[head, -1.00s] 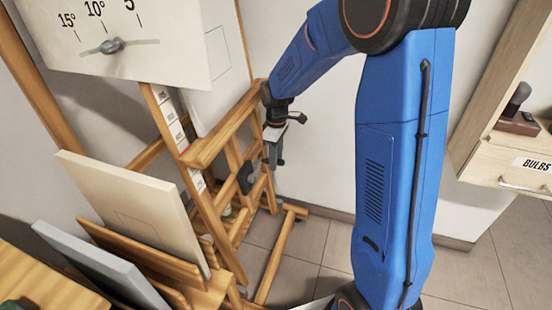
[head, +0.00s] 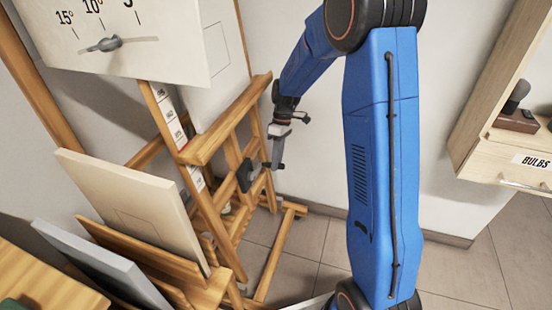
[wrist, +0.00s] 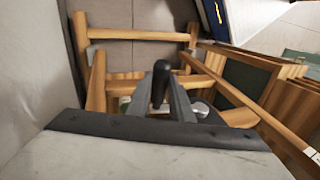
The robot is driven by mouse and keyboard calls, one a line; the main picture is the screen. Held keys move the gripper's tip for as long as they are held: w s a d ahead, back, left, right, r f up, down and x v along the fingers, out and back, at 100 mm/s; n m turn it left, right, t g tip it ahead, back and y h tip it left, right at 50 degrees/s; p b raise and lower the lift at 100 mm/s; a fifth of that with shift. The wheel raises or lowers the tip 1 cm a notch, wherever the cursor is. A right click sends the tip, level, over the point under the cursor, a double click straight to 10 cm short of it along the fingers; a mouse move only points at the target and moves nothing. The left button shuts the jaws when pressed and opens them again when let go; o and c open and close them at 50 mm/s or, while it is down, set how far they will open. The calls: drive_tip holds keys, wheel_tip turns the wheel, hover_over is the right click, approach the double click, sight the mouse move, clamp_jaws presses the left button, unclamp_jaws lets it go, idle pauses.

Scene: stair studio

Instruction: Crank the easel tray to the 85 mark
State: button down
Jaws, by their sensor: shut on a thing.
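The wooden easel (head: 200,190) stands at the left in the head view. Its wooden tray bar (head: 225,125) crosses the mast, beside a white strip with marks (head: 170,115); the numbers are too small to read. A dark crank hub (head: 244,175) sits on the easel's side, low down. My gripper (head: 277,163) points downward just right of the hub. In the wrist view, my gripper (wrist: 170,100) is shut on the black crank handle (wrist: 161,72), which stands between its fingers. The handle is hard to make out in the head view.
A dial board (head: 110,35) marked 5°, 10° and 15° hangs at upper left. Canvases (head: 125,210) lean in front of the easel. A cabinet with a BULBS drawer (head: 520,165) is at the right. Tiled floor (head: 300,245) is open beside the easel's foot.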

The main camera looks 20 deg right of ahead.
drive_tip(key=shift+s+f, duration=0.1)
drive_tip(key=shift+f, duration=0.55)
drive_tip(key=shift+d, duration=0.1)
drive_tip(key=c, duration=1.6)
unclamp_jaws()
drive_tip(key=shift+r, duration=0.1)
drive_tip(key=v, duration=1.7)
drive_tip(key=shift+w+d, duration=0.2)
drive_tip(key=shift+w, duration=0.05)
